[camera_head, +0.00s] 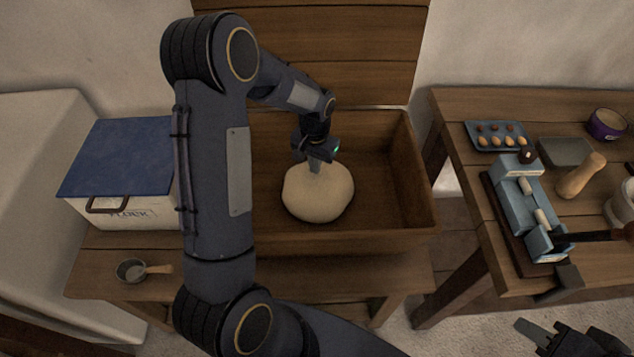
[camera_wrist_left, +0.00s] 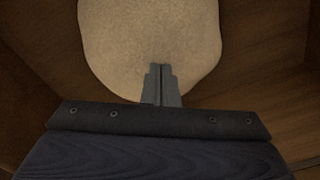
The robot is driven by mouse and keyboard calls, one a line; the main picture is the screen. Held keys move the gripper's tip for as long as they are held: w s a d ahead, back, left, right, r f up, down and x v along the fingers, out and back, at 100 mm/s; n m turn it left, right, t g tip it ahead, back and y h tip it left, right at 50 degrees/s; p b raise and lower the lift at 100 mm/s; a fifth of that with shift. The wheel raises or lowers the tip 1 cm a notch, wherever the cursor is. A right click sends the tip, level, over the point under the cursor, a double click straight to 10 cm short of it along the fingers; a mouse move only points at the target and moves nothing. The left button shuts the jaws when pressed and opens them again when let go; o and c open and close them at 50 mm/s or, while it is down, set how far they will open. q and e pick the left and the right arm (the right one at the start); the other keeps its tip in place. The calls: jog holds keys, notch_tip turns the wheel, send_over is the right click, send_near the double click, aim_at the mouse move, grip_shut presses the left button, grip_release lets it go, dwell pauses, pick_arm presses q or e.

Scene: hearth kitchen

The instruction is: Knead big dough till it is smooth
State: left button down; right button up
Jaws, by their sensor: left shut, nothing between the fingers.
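The big dough (camera_head: 318,196) is a pale rounded lump lying on the floor of the wooden trough (camera_head: 405,175). Its visible surface looks mostly even, with a slightly irregular outline. In the left wrist view the dough (camera_wrist_left: 150,40) fills the upper middle. My left gripper (camera_head: 315,167) points down at the top of the dough, fingers closed together and empty. In the left wrist view the fingertips (camera_wrist_left: 160,70) overlap the dough's near part; I cannot tell whether they press into it. My right gripper (camera_head: 545,335) is partly in view at the bottom right, away from the trough; its jaw state is unclear.
A white box with a blue lid (camera_head: 120,160) stands left of the trough. A small scoop (camera_head: 132,270) lies at the front left. The right table holds a blue roller machine (camera_head: 520,195), an egg tray (camera_head: 497,135) and a wooden pestle-like piece (camera_head: 580,178). The trough walls surround the dough.

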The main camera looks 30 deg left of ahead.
pick_arm(q)
jog(key=shift+w+a, duration=0.1)
jog(key=shift+a, duration=0.05)
jog(key=shift+f, duration=0.2)
jog(key=shift+f+b, duration=0.95)
jog(key=shift+f, duration=0.1)
jog(key=shift+r, duration=0.2)
jog(key=shift+f, duration=0.15)
jog(key=shift+f+b, duration=0.35)
jog(key=shift+f, duration=0.05)
dwell(0.8)
dwell(0.5)
jog(key=shift+r+p, duration=1.2)
jog(key=shift+r, duration=0.5)
